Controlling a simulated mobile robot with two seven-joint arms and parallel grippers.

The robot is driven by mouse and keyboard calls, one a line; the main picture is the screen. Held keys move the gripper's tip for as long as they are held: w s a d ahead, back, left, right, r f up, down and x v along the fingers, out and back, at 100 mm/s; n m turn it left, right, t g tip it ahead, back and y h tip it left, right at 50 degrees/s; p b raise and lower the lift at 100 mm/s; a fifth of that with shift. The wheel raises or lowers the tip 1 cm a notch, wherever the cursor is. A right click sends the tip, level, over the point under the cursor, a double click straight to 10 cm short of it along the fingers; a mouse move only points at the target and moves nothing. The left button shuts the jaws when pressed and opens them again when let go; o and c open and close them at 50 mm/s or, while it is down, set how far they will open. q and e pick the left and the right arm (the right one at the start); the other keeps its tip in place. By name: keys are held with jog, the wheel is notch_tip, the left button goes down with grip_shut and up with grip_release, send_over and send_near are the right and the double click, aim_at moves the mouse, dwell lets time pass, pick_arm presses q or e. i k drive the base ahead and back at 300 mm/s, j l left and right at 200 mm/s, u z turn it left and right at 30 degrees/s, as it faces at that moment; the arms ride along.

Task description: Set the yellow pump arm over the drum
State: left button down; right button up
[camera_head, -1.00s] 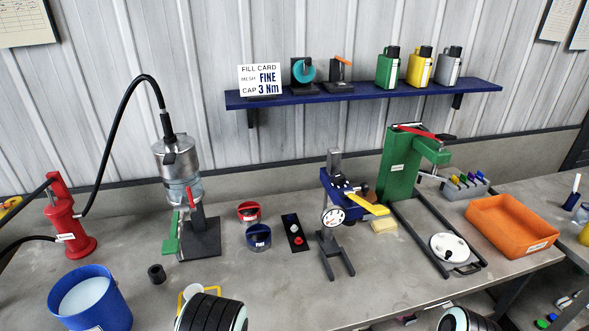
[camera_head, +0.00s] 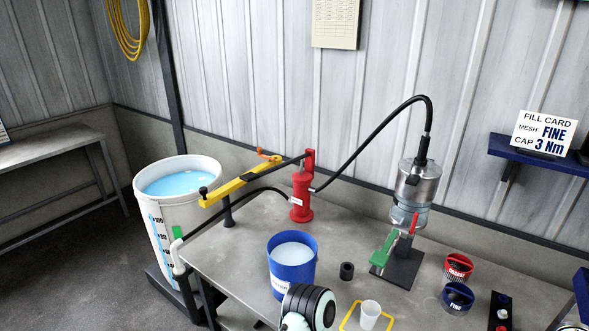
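The yellow pump arm (camera_head: 239,184) is a long bar at the left end of the bench, raised above it near a dark post (camera_head: 228,211). It has a small orange lever at its far end and a black knob at its near end. The near end appears at the drum's right rim; I cannot tell how far over the opening it reaches. The drum (camera_head: 160,225) is a tall white tub of blue liquid with a marked scale, left of the bench. A dark ribbed part of my arm shows at the bottom edge. No gripper fingers show.
A red pump (camera_head: 301,195) with black hoses stands right of the yellow arm. A blue bucket (camera_head: 292,272), a black cup (camera_head: 347,271), a white cup (camera_head: 370,315) and a metal disperser (camera_head: 416,182) stand along the bench. Floor is clear at left.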

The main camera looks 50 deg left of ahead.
aim_at(208, 200)
jog(key=u, duration=2)
jog(key=i+j+z, duration=0.1)
jog(key=z, duration=0.25)
jog(key=j+z, duration=0.35)
jog(key=i+j+z, duration=0.15)
jog(key=z, duration=0.2)
jog(key=j+z, duration=0.3)
jog(key=j, duration=0.75)
